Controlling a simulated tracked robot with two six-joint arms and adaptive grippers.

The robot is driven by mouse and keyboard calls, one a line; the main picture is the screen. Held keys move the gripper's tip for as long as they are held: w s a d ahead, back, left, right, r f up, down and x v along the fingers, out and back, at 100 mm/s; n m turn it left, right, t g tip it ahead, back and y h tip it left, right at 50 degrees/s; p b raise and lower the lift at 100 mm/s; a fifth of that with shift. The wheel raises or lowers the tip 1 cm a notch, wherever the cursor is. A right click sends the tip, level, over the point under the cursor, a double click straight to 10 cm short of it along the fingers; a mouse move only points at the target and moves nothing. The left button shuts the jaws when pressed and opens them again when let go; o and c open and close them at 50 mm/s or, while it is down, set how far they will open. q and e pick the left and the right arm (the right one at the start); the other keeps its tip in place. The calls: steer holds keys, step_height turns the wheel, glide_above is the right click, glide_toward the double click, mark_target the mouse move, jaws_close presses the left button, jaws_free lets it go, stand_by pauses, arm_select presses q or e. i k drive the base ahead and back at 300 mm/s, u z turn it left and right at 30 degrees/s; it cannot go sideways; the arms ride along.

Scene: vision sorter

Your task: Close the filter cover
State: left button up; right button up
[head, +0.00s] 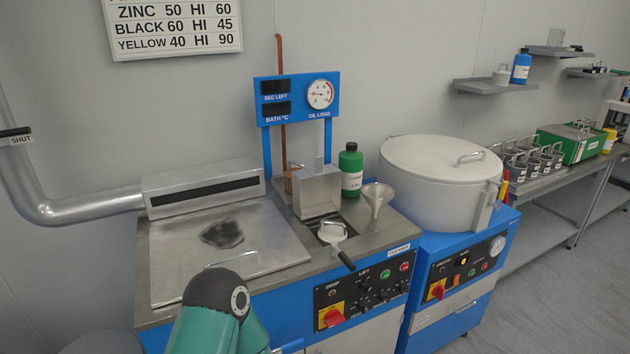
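The blue and steel machine labelled CLEANER (398,248) stands in front of me. On its top, a small square steel plate or box (318,194) stands upright behind a dark opening; it looks like the filter cover, raised. A round, light filter or strainer (331,231) with a black handle sits at the opening, its handle sticking out over the front edge. I cannot tell how deep it sits. One teal arm of mine, with a dark joint, rises at the bottom, left of the control panel. Neither gripper shows.
A large flat steel lid (190,262) with a bar handle and a dark stain covers the machine's left part. A green bottle (351,170) and a steel funnel (376,198) stand close right of the raised plate. A white lidded drum (436,190) stands farther right.

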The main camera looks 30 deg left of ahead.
mark_target(317, 190)
steer(key=u, duration=0.15)
steer(key=i, duration=0.95)
steer(key=z, duration=0.1)
